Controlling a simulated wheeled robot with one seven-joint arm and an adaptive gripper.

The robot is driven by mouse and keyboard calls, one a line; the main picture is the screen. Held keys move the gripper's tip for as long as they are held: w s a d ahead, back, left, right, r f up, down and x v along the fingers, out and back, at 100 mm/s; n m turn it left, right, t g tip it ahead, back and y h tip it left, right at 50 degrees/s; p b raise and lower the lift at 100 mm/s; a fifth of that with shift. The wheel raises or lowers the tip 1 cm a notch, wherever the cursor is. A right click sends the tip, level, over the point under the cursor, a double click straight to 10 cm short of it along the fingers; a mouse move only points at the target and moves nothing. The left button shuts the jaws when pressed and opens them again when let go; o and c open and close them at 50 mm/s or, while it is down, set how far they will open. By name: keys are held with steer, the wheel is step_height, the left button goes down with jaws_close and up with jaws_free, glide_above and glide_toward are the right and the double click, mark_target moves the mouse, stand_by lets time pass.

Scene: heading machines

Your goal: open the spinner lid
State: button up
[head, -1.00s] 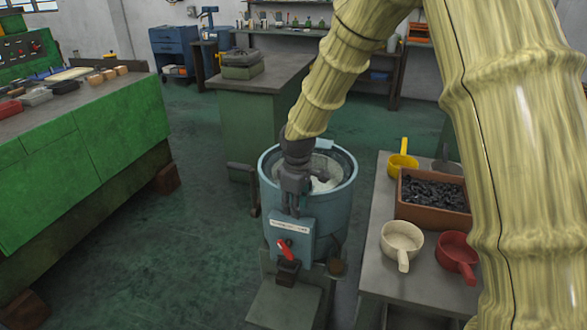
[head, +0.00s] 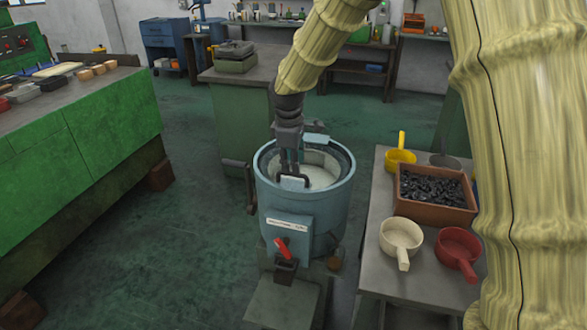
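The spinner is a blue-grey drum (head: 335,205) standing upright, with a labelled box and a red lever (head: 282,248) on its front. Inside its rim is a dark ring around a pale round surface, which looks like the lid (head: 322,176). A dark looped handle (head: 293,182) shows near the front of the rim. My gripper (head: 289,168) points down over the front-left part of the top, just behind and above this handle. Its fingers overlap the handle area; whether they touch it, or are open or shut, I cannot tell.
A table at right holds a brown bin (head: 435,193) of dark pieces, a yellow scoop (head: 400,158), a cream scoop (head: 401,238) and a red scoop (head: 459,248). A green bench (head: 110,125) stands left and a grey-topped cabinet (head: 250,85) behind. The floor at left is clear.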

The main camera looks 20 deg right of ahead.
steer(key=shift+w+d+f, duration=0.1)
steer(key=shift+w+f, duration=0.05)
steer(key=shift+f, duration=0.8)
steer(key=shift+w+d+f, duration=0.1)
steer(key=shift+w+f, duration=0.05)
steer(key=shift+f, duration=0.75)
jaws_close()
